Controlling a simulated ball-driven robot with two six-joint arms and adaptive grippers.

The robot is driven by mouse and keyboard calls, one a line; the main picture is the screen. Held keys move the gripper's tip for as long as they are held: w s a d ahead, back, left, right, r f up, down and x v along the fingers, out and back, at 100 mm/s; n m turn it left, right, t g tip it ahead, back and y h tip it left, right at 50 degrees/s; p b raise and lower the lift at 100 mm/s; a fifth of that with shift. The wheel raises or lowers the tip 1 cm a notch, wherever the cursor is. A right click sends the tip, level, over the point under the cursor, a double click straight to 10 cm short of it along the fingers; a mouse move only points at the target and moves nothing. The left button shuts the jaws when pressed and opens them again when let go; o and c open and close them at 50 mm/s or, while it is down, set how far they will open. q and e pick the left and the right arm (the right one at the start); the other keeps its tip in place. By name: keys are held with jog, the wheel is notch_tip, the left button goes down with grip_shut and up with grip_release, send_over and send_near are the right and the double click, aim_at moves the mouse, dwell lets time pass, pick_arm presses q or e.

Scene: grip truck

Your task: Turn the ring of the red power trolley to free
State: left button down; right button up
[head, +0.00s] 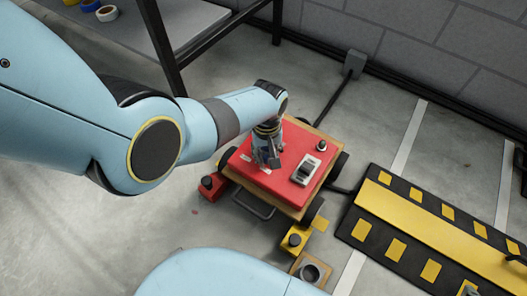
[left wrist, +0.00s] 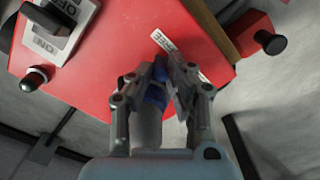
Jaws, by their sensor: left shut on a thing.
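The red power trolley (head: 297,153) stands on the floor in the middle of the head view. My left gripper (head: 268,158) reaches down onto the left part of its red top. In the left wrist view my left gripper (left wrist: 166,88) is shut on the blue ring (left wrist: 157,88), which shows only partly between the fingers. A white label reading FREE (left wrist: 181,57) lies on the red top just beyond the fingertips. The fingers hide most of the ring, so its exact angle cannot be told. My right gripper is not in view.
A white ON/OFF switch (head: 306,170) and a black knob (head: 322,146) sit on the trolley's top. A red block with a black knob (head: 209,186) is at its left. A black and yellow ramp (head: 430,235) lies right. A shelf (head: 190,22) stands behind.

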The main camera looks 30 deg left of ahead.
aim_at(267, 157)
pick_arm(q)
jog(key=shift+d, duration=0.1)
dwell(0.4)
jog(key=c, duration=1.2)
grip_release()
jog(key=shift+c, duration=0.2)
jog(key=shift+r, duration=0.15)
notch_tip(267, 157, up, 12)
